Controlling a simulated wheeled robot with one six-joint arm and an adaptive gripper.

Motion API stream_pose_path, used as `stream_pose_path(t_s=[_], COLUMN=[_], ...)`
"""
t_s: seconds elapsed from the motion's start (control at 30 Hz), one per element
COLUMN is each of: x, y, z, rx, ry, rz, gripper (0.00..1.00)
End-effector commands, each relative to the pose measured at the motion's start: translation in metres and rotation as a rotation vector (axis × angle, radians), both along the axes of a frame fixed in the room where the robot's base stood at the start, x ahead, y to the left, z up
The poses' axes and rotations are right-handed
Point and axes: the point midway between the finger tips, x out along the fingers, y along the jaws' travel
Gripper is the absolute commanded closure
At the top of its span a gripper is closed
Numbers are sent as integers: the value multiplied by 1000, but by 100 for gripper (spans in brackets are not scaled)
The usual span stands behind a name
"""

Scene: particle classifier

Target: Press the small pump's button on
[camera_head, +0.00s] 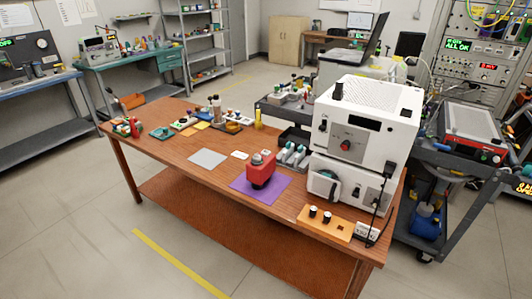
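A small red device (262,170) with a grey top stands upright on a purple mat (243,186) on the wooden table. My gripper is not in view.
The wooden table (165,150) holds an orange tray (326,222) with black-capped jars at the front right, a grey plate (208,158), and several small items at the back left. A dark cart (430,170) stands close on the right. The floor in front is clear.

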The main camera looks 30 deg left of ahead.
Motion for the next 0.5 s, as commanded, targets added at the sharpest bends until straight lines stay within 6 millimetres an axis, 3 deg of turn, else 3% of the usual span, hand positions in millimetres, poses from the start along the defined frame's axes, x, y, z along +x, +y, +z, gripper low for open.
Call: stream_pose_path(t_s=[0.07,0.1,0.4,0.5], x=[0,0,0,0], y=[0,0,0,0], z=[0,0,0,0], rx=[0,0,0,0], ry=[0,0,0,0], rz=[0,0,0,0], gripper=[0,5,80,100])
